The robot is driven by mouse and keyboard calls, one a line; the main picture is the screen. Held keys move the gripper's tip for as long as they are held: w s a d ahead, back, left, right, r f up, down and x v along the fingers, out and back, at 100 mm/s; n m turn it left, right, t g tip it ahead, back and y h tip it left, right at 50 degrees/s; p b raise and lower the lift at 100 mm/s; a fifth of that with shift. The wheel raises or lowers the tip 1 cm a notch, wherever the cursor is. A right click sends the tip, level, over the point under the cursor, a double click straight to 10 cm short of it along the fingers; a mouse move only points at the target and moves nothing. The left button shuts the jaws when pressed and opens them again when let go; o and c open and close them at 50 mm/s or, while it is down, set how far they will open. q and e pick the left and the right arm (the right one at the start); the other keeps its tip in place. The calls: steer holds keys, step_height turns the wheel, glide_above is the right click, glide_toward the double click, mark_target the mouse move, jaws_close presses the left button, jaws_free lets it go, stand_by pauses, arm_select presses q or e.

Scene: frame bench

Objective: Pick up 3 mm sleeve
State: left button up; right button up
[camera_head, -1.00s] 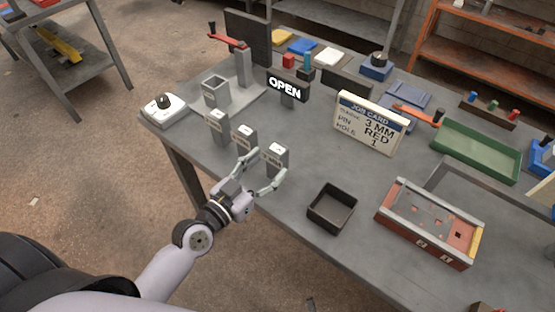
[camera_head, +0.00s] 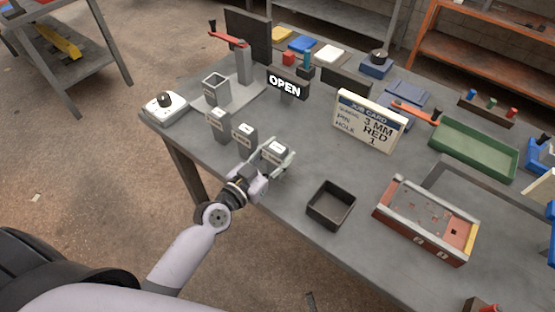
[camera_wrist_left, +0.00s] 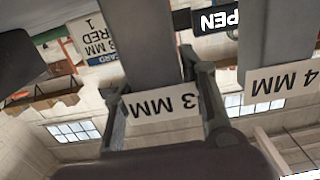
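The 3 mm sleeve is a grey block (camera_head: 275,148) with a white label, rightmost of three such blocks at the table's near left edge. In the left wrist view its label, upside down, reads 3 MM (camera_wrist_left: 162,104). My left gripper (camera_head: 277,153) has one finger on each side of this block. In the left wrist view the fingers (camera_wrist_left: 155,90) stand close along both sides, spread apart; contact is not clear. The 4 MM block (camera_head: 244,137) stands just left of it and also shows in the left wrist view (camera_wrist_left: 280,60). My right gripper is not in view.
A third labelled block (camera_head: 217,125) stands further left. An open black bin (camera_head: 331,205) is right of my gripper, with a red-brown fixture (camera_head: 427,222) beyond. The job card (camera_head: 369,122) reads 3 MM, RED, 1. An OPEN sign (camera_head: 285,86) stands behind the blocks.

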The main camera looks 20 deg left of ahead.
arm_select(q)
jaws_close()
steer(key=shift+r, duration=0.1)
steer(key=shift+r, duration=0.1)
stand_by(0.3)
